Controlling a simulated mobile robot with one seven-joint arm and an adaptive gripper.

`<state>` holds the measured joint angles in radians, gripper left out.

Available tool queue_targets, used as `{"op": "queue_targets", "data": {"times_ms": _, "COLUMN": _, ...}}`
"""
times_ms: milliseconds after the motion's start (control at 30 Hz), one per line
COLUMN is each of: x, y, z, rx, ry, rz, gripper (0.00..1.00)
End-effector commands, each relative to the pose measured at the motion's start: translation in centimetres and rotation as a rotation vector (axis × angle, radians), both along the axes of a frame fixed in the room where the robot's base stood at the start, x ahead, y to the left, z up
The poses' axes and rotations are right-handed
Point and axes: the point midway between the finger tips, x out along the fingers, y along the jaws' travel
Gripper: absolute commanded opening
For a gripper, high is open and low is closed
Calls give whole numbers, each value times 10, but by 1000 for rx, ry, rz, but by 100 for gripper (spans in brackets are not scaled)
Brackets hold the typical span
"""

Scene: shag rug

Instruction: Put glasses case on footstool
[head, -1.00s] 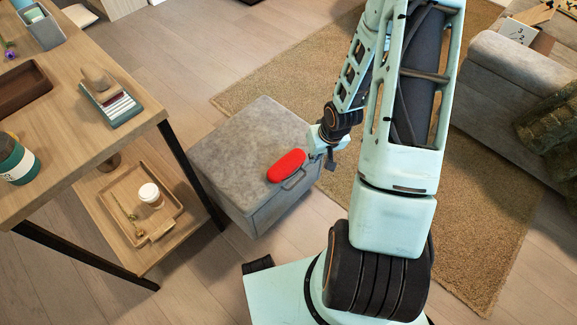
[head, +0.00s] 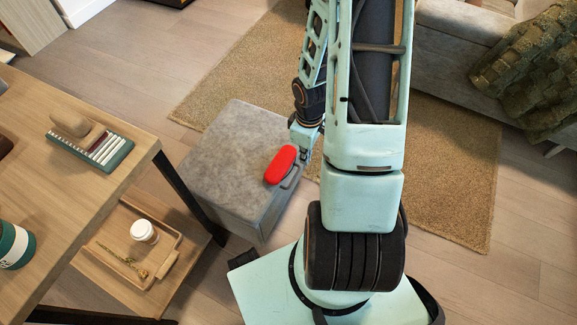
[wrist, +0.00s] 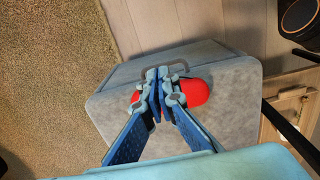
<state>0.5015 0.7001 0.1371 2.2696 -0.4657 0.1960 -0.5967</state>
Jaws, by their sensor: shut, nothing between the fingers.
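The red glasses case (head: 281,165) lies on the grey footstool (head: 228,150), near the edge of its top beside the handle. In the wrist view the case (wrist: 197,92) shows on both sides of my fingers, which hide its middle. The footstool's top (wrist: 235,115) spreads around it. My gripper (head: 303,154) is at the right of the case in the head view. In the wrist view my gripper (wrist: 161,78) is shut and empty, its fingertips meeting in front of the case. I cannot tell how far above the case they are.
A wooden table (head: 95,180) with a lower shelf stands close left of the footstool. The shelf bears a tray (head: 170,262) with a paper cup (head: 144,231). A tan rug (head: 235,75) lies behind, and a grey sofa (head: 430,75) stands at the right.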

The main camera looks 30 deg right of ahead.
Motion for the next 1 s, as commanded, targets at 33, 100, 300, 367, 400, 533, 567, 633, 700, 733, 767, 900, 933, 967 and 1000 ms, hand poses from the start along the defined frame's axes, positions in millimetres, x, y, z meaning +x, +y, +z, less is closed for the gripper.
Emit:
{"op": "queue_targets", "data": {"times_ms": 33, "x": -1, "y": 0, "z": -2, "rx": 0, "ry": 2, "rz": 4, "gripper": 0}}
{"op": "queue_targets", "data": {"times_ms": 100, "x": -1, "y": 0, "z": -8, "rx": 0, "ry": 4, "rz": 7, "gripper": 0}}
{"op": "queue_targets", "data": {"times_ms": 300, "x": -2, "y": 1, "z": -43, "rx": 1, "ry": 6, "rz": 6, "gripper": 0}}
{"op": "queue_targets", "data": {"times_ms": 367, "x": -2, "y": 1, "z": -57, "rx": 2, "ry": 6, "rz": 7, "gripper": 0}}
{"op": "queue_targets", "data": {"times_ms": 400, "x": -1, "y": 0, "z": -66, "rx": 1, "ry": 4, "rz": 6, "gripper": 0}}
{"op": "queue_targets", "data": {"times_ms": 533, "x": -1, "y": 1, "z": -94, "rx": 1, "ry": 5, "rz": 7, "gripper": 0}}
{"op": "queue_targets", "data": {"times_ms": 567, "x": -1, "y": 0, "z": -99, "rx": 0, "ry": 5, "rz": 6, "gripper": 0}}
{"op": "queue_targets", "data": {"times_ms": 633, "x": 5, "y": 3, "z": -105, "rx": 0, "ry": -1, "rz": 8, "gripper": 0}}
{"op": "queue_targets", "data": {"times_ms": 700, "x": 15, "y": 11, "z": -102, "rx": 0, "ry": -3, "rz": 8, "gripper": 0}}
{"op": "queue_targets", "data": {"times_ms": 733, "x": 18, "y": 14, "z": -102, "rx": 0, "ry": -3, "rz": 7, "gripper": 0}}
{"op": "queue_targets", "data": {"times_ms": 767, "x": 21, "y": 15, "z": -102, "rx": -1, "ry": -2, "rz": 7, "gripper": 0}}
{"op": "queue_targets", "data": {"times_ms": 900, "x": 29, "y": 22, "z": -101, "rx": -1, "ry": 0, "rz": 6, "gripper": 0}}
{"op": "queue_targets", "data": {"times_ms": 933, "x": 30, "y": 23, "z": -100, "rx": -1, "ry": 1, "rz": 5, "gripper": 0}}
{"op": "queue_targets", "data": {"times_ms": 967, "x": 30, "y": 24, "z": -100, "rx": -1, "ry": 1, "rz": 5, "gripper": 0}}
{"op": "queue_targets", "data": {"times_ms": 1000, "x": 31, "y": 24, "z": -100, "rx": -1, "ry": 1, "rz": 4, "gripper": 0}}
